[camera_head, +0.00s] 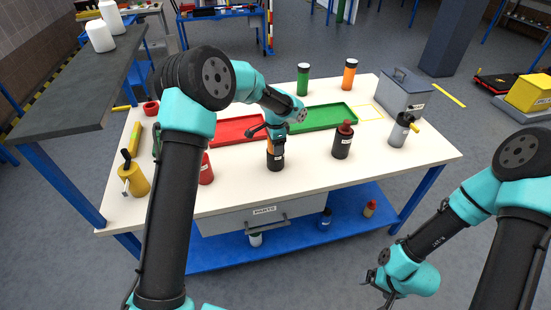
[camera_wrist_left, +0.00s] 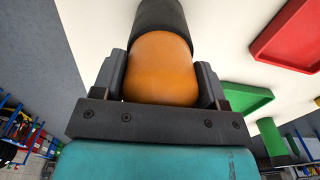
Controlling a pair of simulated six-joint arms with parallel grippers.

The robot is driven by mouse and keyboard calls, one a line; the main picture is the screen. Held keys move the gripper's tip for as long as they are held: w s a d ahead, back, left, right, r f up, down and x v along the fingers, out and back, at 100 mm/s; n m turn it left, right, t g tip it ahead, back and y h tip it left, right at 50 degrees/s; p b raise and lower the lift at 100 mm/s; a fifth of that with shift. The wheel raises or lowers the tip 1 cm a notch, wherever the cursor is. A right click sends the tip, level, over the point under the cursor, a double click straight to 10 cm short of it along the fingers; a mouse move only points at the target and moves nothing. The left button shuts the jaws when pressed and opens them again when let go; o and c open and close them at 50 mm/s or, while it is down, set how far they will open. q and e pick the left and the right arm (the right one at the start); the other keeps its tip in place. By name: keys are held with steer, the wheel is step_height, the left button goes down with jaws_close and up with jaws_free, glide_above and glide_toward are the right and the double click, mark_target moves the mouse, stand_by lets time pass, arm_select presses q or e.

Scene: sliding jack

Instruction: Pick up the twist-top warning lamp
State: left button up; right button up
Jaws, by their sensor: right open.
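The warning lamp, with an orange top and a black base (camera_head: 275,162), stands upright near the middle of the white table (camera_head: 315,171). My left gripper (camera_head: 270,136) comes down on it from above. In the left wrist view, the orange top (camera_wrist_left: 162,68) sits between the two fingers, which touch both its sides, and the black base is beyond. I cannot tell whether the base is clear of the table. My right gripper (camera_head: 372,282) is open and empty, low at the right, away from the table.
A dark red-topped bottle (camera_head: 342,142) stands right of the lamp and a red bottle (camera_head: 206,170) left. A red tray (camera_head: 238,130) and a green tray (camera_head: 318,118) lie behind. A grey toolbox (camera_head: 403,95) and a grey bottle (camera_head: 400,132) are at the right.

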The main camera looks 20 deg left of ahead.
arm_select(q)
steer(key=c, duration=1)
steer(key=shift+c, duration=0.2)
steer(key=shift+r, duration=0.15)
steer(key=shift+r, duration=1.4)
steer(key=shift+s+d+r, duration=0.1)
steer(key=shift+s+r, duration=0.1)
steer(key=shift+r, duration=0.1)
steer(key=s+d+r, duration=0.1)
steer(key=s+d, duration=0.3)
steer(key=s, duration=1.1)
steer(key=shift+r, duration=0.15)
steer(key=shift+d, duration=0.1)
